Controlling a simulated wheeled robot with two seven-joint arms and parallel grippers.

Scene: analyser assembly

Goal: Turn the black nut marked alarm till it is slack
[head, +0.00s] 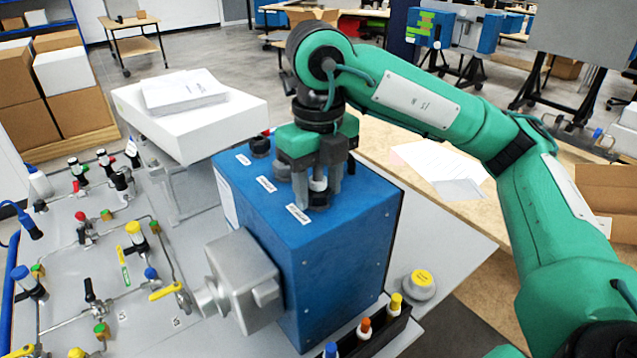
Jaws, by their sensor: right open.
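The blue analyser box (335,245) stands on the bench with white labels along its top; their print is too small for me to read, so I cannot tell which one says alarm. A black nut (260,146) sits near the far label, and another dark fitting (282,170) is partly behind my gripper. My right gripper (318,192) points straight down over the fitting by the nearest label (298,213). Its jaws are open, one finger on each side of a pale stem and dark nut (319,199). Contact cannot be told. My left gripper is out of view.
A grey metal housing (243,280) juts from the box's front left. A white case with papers (190,115) stands behind. A panel of valves and tubing (100,260) lies left. A rack of colour-capped bottles (365,330) and a yellow-topped jar (420,284) are at front right.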

